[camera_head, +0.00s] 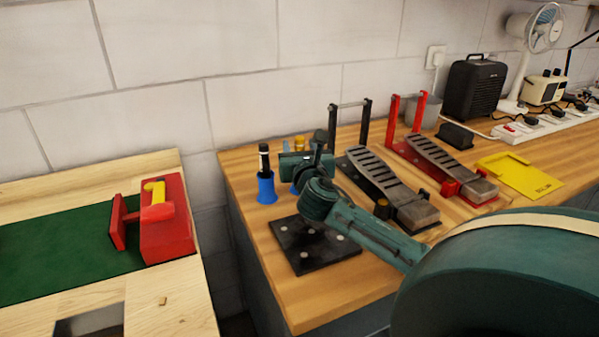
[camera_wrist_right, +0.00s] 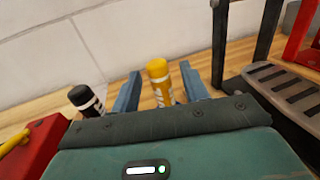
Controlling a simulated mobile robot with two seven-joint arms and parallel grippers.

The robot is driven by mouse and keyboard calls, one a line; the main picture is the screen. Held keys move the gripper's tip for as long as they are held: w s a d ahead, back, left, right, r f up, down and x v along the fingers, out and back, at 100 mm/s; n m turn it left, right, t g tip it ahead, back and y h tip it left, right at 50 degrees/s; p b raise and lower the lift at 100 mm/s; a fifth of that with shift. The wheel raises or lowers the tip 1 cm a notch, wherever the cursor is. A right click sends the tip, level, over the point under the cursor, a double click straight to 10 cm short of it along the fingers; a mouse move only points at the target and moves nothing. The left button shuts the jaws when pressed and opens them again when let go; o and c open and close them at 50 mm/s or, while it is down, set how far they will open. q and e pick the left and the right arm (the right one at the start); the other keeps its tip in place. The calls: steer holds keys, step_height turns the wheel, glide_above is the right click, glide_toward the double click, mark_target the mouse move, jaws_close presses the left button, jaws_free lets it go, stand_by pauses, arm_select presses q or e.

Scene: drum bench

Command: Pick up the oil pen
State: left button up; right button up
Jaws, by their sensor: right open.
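Two pens stand on the right bench near its left end, and I cannot tell by label which is the oil pen. A yellow pen with a white band (camera_wrist_right: 161,92) stands upright between the two fingers of my right gripper (camera_wrist_right: 158,88) in the wrist view. Its top (camera_head: 299,143) shows behind the gripper in the head view. A black pen with a white band (camera_head: 264,158) stands in a blue holder (camera_head: 265,189), left of the gripper; it also shows in the wrist view (camera_wrist_right: 86,100). My right gripper (camera_head: 306,160) is open. Whether its fingers touch the yellow pen is unclear. My left gripper is out of view.
A black plate (camera_head: 290,258) lies below my right arm. A black pedal (camera_head: 375,180) and a red pedal (camera_head: 435,160) stand to the right. A gap separates the left bench, with its red vise (camera_head: 165,235), from this bench (camera_head: 300,312).

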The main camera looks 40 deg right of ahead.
steer(key=shift+w+d, duration=0.3)
steer(key=shift+w, duration=0.2)
steer(key=c, duration=0.8)
